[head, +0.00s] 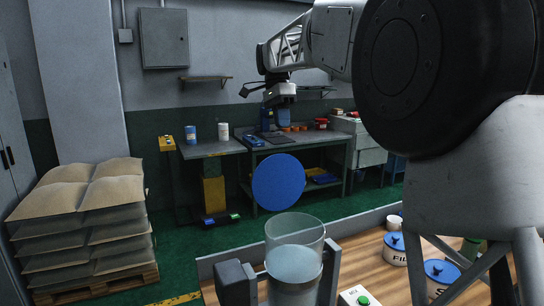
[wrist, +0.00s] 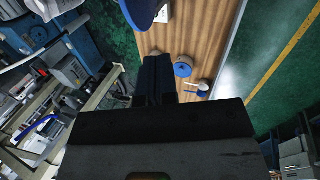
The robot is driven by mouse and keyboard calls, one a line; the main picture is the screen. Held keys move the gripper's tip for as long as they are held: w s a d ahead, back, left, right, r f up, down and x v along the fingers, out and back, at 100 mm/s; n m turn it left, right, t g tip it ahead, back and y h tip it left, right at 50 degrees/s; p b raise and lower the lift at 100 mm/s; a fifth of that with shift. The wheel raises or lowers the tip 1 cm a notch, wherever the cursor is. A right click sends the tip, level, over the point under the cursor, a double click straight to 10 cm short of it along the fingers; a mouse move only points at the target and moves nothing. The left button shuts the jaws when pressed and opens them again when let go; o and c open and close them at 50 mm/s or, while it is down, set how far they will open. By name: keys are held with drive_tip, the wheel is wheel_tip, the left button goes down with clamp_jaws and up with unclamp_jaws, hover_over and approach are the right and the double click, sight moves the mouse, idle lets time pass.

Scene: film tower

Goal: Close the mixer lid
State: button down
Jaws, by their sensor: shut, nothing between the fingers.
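The mixer's clear cylindrical vessel (head: 294,250) stands at the bottom middle of the head view, with pale contents and an uncovered top. A blue round disc (head: 279,182), which looks like the lid, stands upright just behind and above the vessel's rim, its flat face towards the camera. Its hinge or support is not clear. My gripper (head: 281,97) hangs above the disc in the picture, apart from it, shut and empty. In the wrist view my dark fingers (wrist: 158,72) are together. A blue edge (wrist: 143,10) at the top may be the lid.
The wooden tabletop (head: 362,262) bears blue-lidded canisters (head: 395,248) and a white box with a green button (head: 358,297), right of the mixer. A grey mixer part (head: 236,282) is left of the vessel. A workbench (head: 215,149) and stacked sacks (head: 85,210) stand farther back.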

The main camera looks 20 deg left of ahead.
drive_tip(key=w+a+m, duration=0.1)
drive_tip(key=a, duration=0.7)
drive_tip(key=shift+f+h, duration=0.15)
drive_tip(key=shift+h, duration=0.15)
drive_tip(key=shift+d+f, duration=0.1)
drive_tip(key=s+d+f, duration=0.5)
drive_tip(key=f, duration=0.4)
drive_tip(key=shift+s+d, duration=0.2)
drive_tip(key=shift+d, duration=0.1)
drive_tip(key=shift+r, duration=0.15)
idle(0.4)
